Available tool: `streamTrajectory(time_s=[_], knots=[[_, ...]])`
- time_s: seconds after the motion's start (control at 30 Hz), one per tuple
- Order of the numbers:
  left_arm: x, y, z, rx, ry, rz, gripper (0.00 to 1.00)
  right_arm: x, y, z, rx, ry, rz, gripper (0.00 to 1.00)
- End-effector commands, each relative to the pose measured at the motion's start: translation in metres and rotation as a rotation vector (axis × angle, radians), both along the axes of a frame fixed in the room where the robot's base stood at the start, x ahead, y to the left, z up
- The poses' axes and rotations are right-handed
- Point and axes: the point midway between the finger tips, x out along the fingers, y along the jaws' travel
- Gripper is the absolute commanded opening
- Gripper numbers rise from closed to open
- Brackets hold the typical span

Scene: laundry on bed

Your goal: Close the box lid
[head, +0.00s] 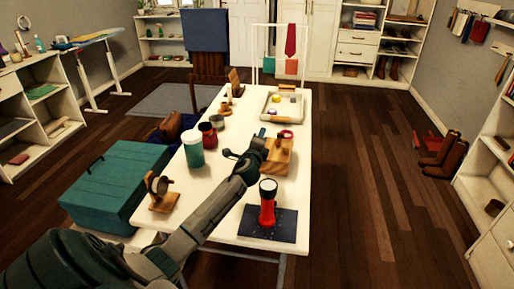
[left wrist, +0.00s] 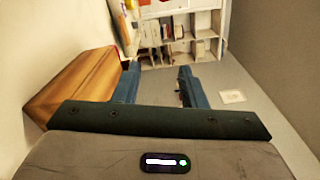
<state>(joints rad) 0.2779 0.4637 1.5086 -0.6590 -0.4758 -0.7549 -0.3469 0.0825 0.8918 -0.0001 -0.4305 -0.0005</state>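A small wooden box (head: 280,158) stands on the white table, partly behind my left gripper (head: 261,134). It also shows in the left wrist view as an orange-brown block (left wrist: 82,82), left of the fingers. I cannot tell how its lid stands. I cannot tell whether a finger touches the box. My right gripper is in neither view.
On the white table (head: 222,187) stand a red flashlight (head: 267,205) on a dark mat (head: 283,231), a watch stand (head: 160,194), a teal-and-white cup (head: 193,150), dark red cans (head: 208,133) and a shallow tray (head: 270,107). A teal chest (head: 112,190) sits left of the table.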

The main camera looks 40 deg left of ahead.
Motion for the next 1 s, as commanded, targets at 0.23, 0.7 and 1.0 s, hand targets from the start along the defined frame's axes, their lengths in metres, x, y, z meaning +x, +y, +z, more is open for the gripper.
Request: streamTrajectory(time_s=[0.23, 0.7, 1.0], knots=[[-0.042, -0.020, -0.002, 0.000, 0.001, -0.003, 0.38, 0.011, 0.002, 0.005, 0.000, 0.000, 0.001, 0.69], [-0.061, -0.030, -0.001, -0.001, 0.000, 0.000, 0.38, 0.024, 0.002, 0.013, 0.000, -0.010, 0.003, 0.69], [-0.061, -0.030, -0.001, -0.001, 0.000, 0.000, 0.38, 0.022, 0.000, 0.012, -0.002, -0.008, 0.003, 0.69]])
